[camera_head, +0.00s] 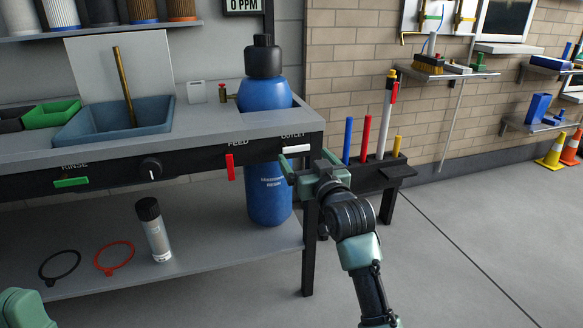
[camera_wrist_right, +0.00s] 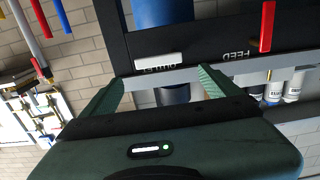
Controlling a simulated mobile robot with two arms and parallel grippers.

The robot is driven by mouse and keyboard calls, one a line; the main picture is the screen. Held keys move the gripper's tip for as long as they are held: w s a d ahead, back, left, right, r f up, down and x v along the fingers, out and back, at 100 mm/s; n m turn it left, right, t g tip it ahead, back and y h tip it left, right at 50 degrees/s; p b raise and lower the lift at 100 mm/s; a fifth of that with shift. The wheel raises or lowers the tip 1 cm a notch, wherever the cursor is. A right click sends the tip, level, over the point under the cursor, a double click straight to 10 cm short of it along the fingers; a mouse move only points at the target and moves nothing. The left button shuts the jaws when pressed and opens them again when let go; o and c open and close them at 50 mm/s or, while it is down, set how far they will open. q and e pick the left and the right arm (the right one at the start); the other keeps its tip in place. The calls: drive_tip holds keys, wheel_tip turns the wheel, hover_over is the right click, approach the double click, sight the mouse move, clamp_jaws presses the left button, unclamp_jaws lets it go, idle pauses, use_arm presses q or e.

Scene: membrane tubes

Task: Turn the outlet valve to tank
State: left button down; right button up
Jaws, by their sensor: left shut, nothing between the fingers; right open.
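The outlet valve has a white handle (camera_head: 297,149), lying horizontal under the OUTLET label on the bench's dark front panel. It also shows in the right wrist view (camera_wrist_right: 158,60), just ahead of the gap between my fingers. My right gripper (camera_head: 307,163) is open with its fingers spread close to the handle, and it appears empty. The same gripper fills the lower right wrist view (camera_wrist_right: 158,85). A green rounded part of my left arm shows at the lower left of the head view; its fingers are not visible.
The red feed handle (camera_head: 230,167) hangs vertical left of the outlet, and the green rinse handle (camera_head: 72,182) lies horizontal. A blue resin tank (camera_head: 268,195) stands behind the panel. A rack (camera_head: 386,172) with coloured tubes is right of my right gripper. Open floor lies right.

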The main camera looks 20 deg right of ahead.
sight(297, 147)
drive_tip(key=w+b, duration=0.2)
drive_tip(key=w, duration=0.5)
drive_tip(key=shift+w+b, duration=0.3)
drive_tip(key=shift+w, duration=0.1)
drive_tip(key=shift+a, duration=0.1)
drive_tip(key=c, duration=1.4)
